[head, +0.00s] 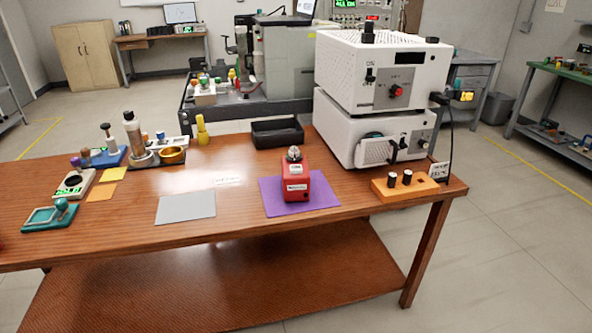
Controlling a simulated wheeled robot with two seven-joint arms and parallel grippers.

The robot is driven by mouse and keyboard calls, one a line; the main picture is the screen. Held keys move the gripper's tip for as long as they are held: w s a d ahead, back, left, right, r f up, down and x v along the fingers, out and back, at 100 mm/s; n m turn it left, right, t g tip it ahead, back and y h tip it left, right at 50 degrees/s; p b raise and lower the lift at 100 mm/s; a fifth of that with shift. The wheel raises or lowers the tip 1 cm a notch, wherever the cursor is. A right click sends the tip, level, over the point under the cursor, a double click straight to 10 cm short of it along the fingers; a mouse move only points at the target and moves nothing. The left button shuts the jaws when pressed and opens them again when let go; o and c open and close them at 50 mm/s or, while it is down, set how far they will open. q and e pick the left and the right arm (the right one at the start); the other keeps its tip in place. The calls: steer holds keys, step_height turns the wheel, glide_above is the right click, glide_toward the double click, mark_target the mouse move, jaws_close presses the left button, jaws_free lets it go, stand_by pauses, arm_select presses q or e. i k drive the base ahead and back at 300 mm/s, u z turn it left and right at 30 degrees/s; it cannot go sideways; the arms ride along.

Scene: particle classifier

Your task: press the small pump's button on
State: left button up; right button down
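A small red device (295,187), which may be the small pump, stands upright on a purple mat (327,192) near the front right of the wooden table. It has white labels on its front and top and a silver metal fitting (294,153) at its back. The button is too small to make out, and I cannot tell whether it is on or off. Neither of my grippers is in the head view.
Two stacked white instruments (342,78) stand behind and right of the red device. An orange block (405,188) with two black knobs is at the right edge. A black tray (277,134) is behind. A grey mat (186,208) lies bare to the left, with bottles and small tools farther left.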

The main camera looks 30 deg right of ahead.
mark_target(294, 169)
steer(key=z, duration=0.55)
steer(key=i, duration=0.9)
steer(key=u, duration=0.4)
